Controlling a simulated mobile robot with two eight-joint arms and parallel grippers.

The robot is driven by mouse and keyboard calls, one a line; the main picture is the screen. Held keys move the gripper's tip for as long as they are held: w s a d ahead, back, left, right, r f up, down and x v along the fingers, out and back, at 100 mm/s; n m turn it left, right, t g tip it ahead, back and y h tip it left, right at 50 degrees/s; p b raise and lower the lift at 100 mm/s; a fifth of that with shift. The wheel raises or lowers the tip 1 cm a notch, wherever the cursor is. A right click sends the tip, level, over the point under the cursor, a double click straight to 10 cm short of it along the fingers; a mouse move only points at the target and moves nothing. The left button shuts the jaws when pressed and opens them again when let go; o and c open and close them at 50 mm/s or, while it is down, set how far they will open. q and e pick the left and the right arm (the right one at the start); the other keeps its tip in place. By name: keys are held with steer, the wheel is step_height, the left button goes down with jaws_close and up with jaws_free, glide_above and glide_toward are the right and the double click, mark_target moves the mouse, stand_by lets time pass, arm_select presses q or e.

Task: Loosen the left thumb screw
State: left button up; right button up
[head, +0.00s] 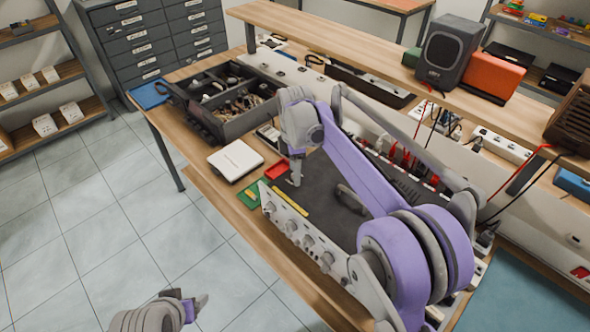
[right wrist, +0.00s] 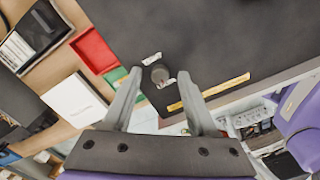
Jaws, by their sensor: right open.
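The hi-fi unit (head: 325,212) lies on the bench, with a dark flat cover and a pale front panel of knobs. In the right wrist view a small round dark thumb screw (right wrist: 160,73) sits on the dark cover (right wrist: 215,40), near its edge. Small white labels lie beside it. My right gripper (right wrist: 160,80) is open, its fingertips to either side of the screw; contact cannot be judged. In the head view the right gripper (head: 294,172) points down at the cover's left end and the screw is hidden. My left gripper (head: 197,305) is low over the floor, its opening unclear.
A red tray (head: 277,169), a green board (head: 250,193) and a white box (head: 235,160) lie left of the unit. A black parts organiser (head: 225,105) stands behind them. A raised shelf bears a speaker (head: 447,50). A yellow strip (right wrist: 215,90) lies near the screw.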

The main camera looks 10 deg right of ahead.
arm_select(q)
steer(key=shift+w+r+p, duration=0.25)
steer(key=shift+r+p, duration=0.2)
steer(key=shift+r, duration=0.15)
arm_select(e)
step_height(320, 180, up, 11)
steer(key=shift+f, duration=0.15)
arm_select(q)
steer(key=shift+s, duration=0.1)
arm_select(e)
steer(key=shift+s+f, duration=0.1)
steer(key=shift+f, duration=0.05)
